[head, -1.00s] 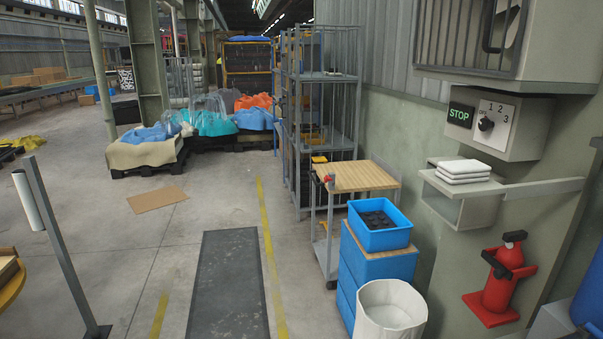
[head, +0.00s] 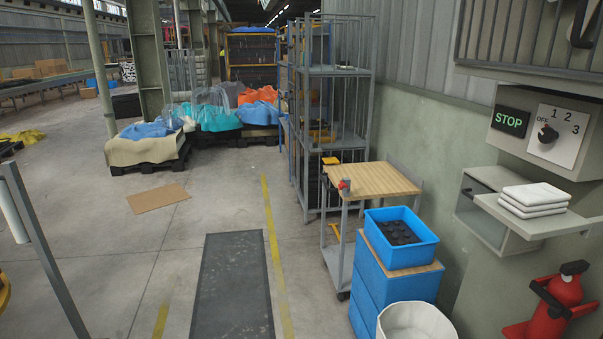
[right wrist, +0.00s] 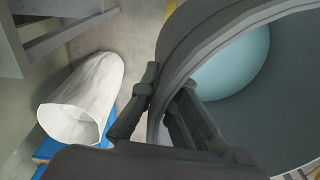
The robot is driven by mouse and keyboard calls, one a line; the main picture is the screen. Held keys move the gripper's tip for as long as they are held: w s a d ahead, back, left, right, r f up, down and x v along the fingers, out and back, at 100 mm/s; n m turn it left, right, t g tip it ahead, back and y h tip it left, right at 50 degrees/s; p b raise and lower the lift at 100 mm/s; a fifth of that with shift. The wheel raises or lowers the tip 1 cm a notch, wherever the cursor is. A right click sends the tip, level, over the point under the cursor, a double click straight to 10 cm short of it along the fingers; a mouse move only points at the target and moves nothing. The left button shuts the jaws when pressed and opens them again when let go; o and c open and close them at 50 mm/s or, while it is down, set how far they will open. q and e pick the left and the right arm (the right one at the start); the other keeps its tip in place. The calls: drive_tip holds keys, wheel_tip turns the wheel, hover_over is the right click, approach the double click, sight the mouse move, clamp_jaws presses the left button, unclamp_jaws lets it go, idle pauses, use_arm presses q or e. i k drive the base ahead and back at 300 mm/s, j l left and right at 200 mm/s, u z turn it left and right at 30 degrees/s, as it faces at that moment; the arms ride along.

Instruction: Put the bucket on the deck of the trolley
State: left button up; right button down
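The trolley has a wooden top (head: 375,180), a grey frame and a lower grey shelf (head: 341,264); it stands right of centre in the head view, and its top looks clear. In the right wrist view, a large dark grey round bucket (right wrist: 290,110) fills the right side. My right gripper (right wrist: 165,105) has one finger on each side of its wall and looks shut on it. A pale blue rounded shape shows inside the bucket. The bucket and both grippers are out of the head view. My left gripper is in neither view.
A blue crate (head: 416,227) holding dark round pieces sits on blue boxes (head: 384,280) before the trolley. A white bin (head: 418,326) stands nearer; it also shows in the right wrist view (right wrist: 85,95). A wire cage rack (head: 335,140) stands behind. The floor left is mostly clear.

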sight(372, 178)
drive_tip(key=i, duration=3.1)
drive_tip(key=i+z, duration=0.2)
drive_tip(key=i, duration=0.25)
drive_tip(key=i+j+z, duration=0.25)
drive_tip(key=i, duration=0.2)
